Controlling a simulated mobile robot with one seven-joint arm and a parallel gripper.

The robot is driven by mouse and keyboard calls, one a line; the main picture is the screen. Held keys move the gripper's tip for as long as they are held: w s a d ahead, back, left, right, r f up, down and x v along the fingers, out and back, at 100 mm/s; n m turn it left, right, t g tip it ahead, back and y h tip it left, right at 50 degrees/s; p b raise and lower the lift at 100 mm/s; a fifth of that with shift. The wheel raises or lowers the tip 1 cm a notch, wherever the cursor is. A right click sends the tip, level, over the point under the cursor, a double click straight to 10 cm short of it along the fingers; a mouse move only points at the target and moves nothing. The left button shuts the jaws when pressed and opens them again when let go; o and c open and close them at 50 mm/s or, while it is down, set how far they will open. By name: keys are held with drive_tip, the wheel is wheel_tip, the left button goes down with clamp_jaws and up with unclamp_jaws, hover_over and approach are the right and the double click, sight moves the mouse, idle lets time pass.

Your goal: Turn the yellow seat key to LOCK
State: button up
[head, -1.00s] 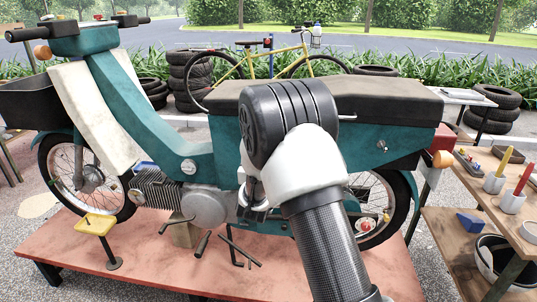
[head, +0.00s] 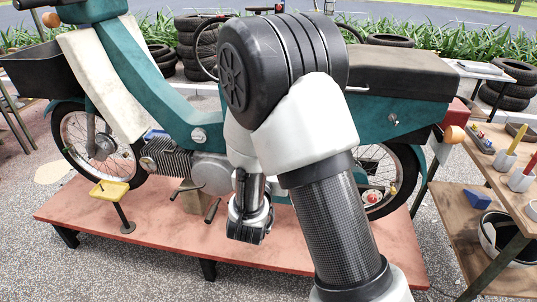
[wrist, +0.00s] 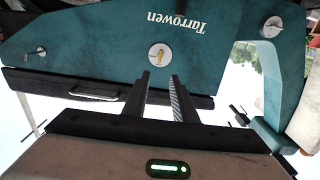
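The yellow seat key (wrist: 159,55) sits in a round pale lock plate on the teal side panel (wrist: 100,50) of the moped, below the seat. It looks roughly upright in the upside-down wrist view; any lettering around it is too small to read. In the head view my arm hides the key. My gripper (wrist: 160,78) is open and empty, its two dark fingers pointing at the panel with the key beyond and between their tips, apart from it. In the head view my gripper (head: 250,230) hangs low in front of the moped's engine.
The moped stands on a reddish platform (head: 110,235). A black seat (head: 400,75) with a grab rail (wrist: 93,95) lies over the panel. A second round fitting (wrist: 271,27) is towards the front. A wooden bench (head: 480,215) with tools stands at right, a yellow stand (head: 110,191) at left.

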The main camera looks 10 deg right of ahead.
drive_tip(key=shift+v, duration=1.2)
drive_tip(key=s+a+r+n+g+y, duration=0.2)
drive_tip(key=s+r+g+y, duration=0.4)
drive_tip(key=r+y, duration=0.15)
drive_tip(key=s+d+r+n+g+h, duration=0.1)
drive_tip(key=s+d+g, duration=0.25)
drive_tip(key=s, duration=0.75)
drive_tip(key=s+d+r+g+h, duration=0.15)
drive_tip(key=s+d, duration=0.25)
drive_tip(key=s, duration=0.7)
wheel_tip(320, 180, up, 23)
drive_tip(key=p, duration=2.3)
drive_tip(key=shift+g+y, duration=0.3)
